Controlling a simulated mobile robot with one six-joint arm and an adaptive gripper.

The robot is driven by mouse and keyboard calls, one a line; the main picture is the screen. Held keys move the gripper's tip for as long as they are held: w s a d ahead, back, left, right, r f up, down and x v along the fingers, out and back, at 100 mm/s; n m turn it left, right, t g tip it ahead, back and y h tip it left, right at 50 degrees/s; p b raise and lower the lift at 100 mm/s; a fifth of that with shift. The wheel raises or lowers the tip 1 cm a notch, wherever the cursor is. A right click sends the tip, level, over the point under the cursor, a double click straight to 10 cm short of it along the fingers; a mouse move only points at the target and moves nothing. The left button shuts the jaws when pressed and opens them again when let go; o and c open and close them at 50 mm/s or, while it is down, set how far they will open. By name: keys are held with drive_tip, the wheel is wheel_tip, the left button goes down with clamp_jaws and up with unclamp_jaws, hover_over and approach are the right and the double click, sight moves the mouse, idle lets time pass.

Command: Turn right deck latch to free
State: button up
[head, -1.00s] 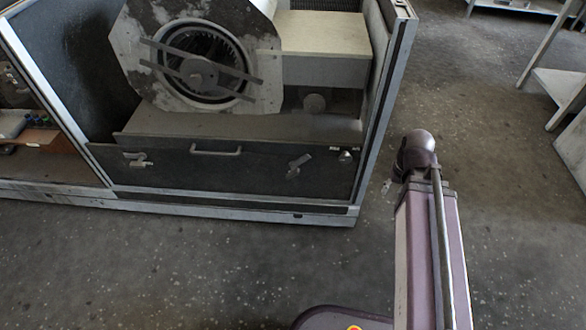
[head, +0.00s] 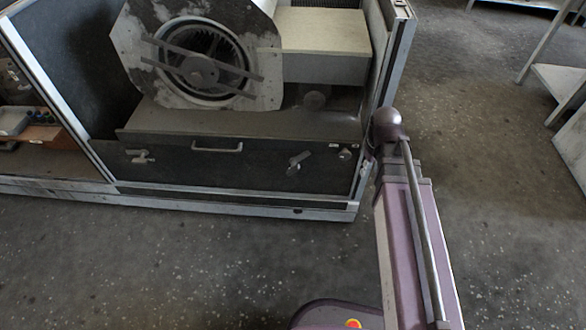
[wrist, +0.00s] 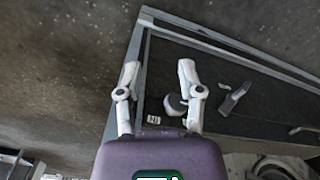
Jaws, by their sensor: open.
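The right deck latch (head: 298,163) is a small grey lever on the right part of the dark front panel (head: 225,173), tilted from the panel's edges. It also shows in the wrist view, where the latch (wrist: 234,98) lies right of my gripper (wrist: 158,76). My gripper is open, with two white fingers apart and nothing seen between their tips. The latch is outside the fingers and apart from them. A round dark knob (wrist: 175,104) is beside the right finger, partly hidden by it. In the head view my gripper is not clearly visible behind my arm.
A left latch (head: 139,157) and a bar handle (head: 217,147) are on the same panel. The blower (head: 200,68) stands above it. A metal frame post (head: 388,70) borders the panel's right side. Open floor lies in front.

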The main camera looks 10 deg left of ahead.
drive_tip(key=w+a+r+n+p, duration=0.1)
drive_tip(key=w+a+n, duration=0.3)
drive_tip(key=a+n, duration=0.7)
drive_tip(key=n, duration=0.3)
hover_over(293, 169)
drive_tip(key=shift+a+r, duration=0.1)
drive_tip(key=shift+r, duration=0.25)
drive_tip(key=shift+f, duration=0.15)
wheel_tip(293, 169, down, 14)
drive_tip(key=b, duration=1.3)
drive_tip(key=shift+w+r, duration=0.1)
drive_tip(key=shift+r, duration=0.15)
drive_tip(key=shift+c, duration=0.2)
clamp_jaws()
